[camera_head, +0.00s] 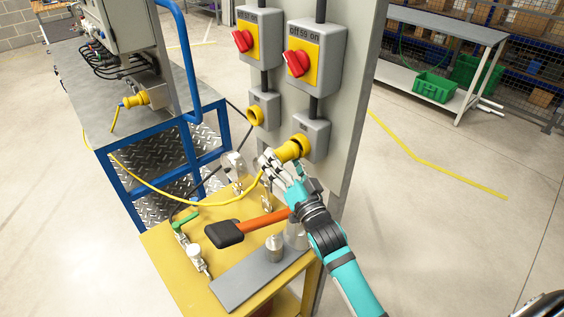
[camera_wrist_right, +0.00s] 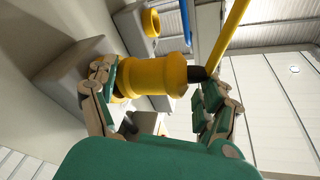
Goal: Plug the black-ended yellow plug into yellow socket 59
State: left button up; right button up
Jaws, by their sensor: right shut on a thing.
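The yellow plug (camera_head: 287,152) is at the front of the grey box of socket 59 (camera_head: 315,136), under the switch marked 59. Its wide end meets the box; how deep it sits cannot be told. My right gripper (camera_head: 277,168) is shut on the plug from below. In the right wrist view the plug (camera_wrist_right: 155,75) lies between the fingers, its black end (camera_wrist_right: 197,74) towards the right finger and its yellow cable (camera_wrist_right: 230,38) running up. The socket opening is hidden behind the plug. My left gripper is not in view.
A second yellow socket (camera_head: 255,116) is just left, below another red switch (camera_head: 242,41). A yellow table (camera_head: 165,246) below holds a hammer (camera_head: 245,228), a weight (camera_head: 274,247) and fittings. The yellow cable (camera_head: 180,199) droops left. Open floor is to the right.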

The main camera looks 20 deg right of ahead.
jog(key=shift+w+d+r, duration=0.1)
jog(key=shift+d+r, duration=0.45)
dwell(0.5)
jog(key=shift+w+d+r, duration=0.1)
jog(key=shift+d, duration=0.25)
dwell(0.9)
jog(key=shift+a+f+h+p, duration=0.3)
jog(key=shift+a+f+p, duration=0.2)
jog(key=shift+a, duration=0.15)
dwell(0.5)
jog(key=shift+s+a+f, duration=0.1)
jog(key=shift+s+f, duration=0.1)
jog(key=shift+s, duration=0.1)
jog(key=shift+a+f, duration=0.2)
jog(key=shift+a, duration=0.05)
jog(key=shift+s+a, duration=0.15)
jog(key=shift+a, duration=0.5)
jog(key=shift+d+r, duration=0.1)
jog(key=shift+d+r+p, duration=0.1)
jog(key=shift+r+p, duration=0.15)
jog(key=shift+p, duration=0.2)
